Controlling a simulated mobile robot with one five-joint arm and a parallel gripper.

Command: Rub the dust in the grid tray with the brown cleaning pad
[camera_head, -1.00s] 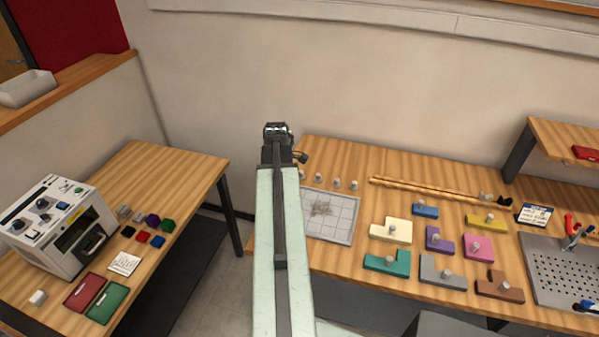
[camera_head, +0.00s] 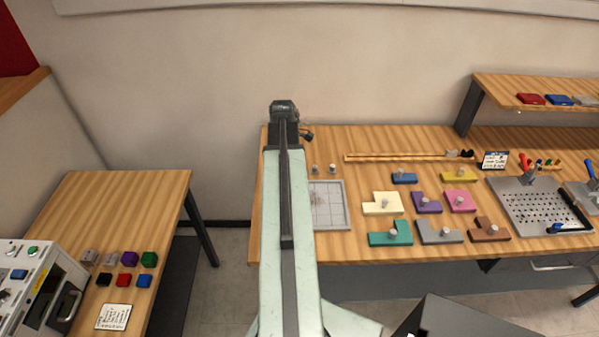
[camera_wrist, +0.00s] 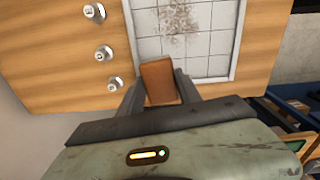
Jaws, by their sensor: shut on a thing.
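The white grid tray (camera_head: 341,226) lies on the right-hand table, partly hidden behind my arm in the head view. In the wrist view the grid tray (camera_wrist: 222,44) fills the upper middle, with a patch of brown-grey dust (camera_wrist: 180,18) on its squares. The brown cleaning pad (camera_wrist: 158,80) is between my fingers. My gripper (camera_wrist: 160,88) is shut on the pad, near the tray's edge; I cannot tell whether the pad touches the tray. In the head view my arm hides the fingers and the pad.
Several metal-topped pegs (camera_wrist: 103,52) stand beside the tray. Coloured blocks with knobs, such as a cream one (camera_head: 381,208) and a teal one (camera_head: 389,240), lie to its right. A wooden rail (camera_head: 410,157) runs behind them. A perforated metal plate (camera_head: 545,208) is farther right.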

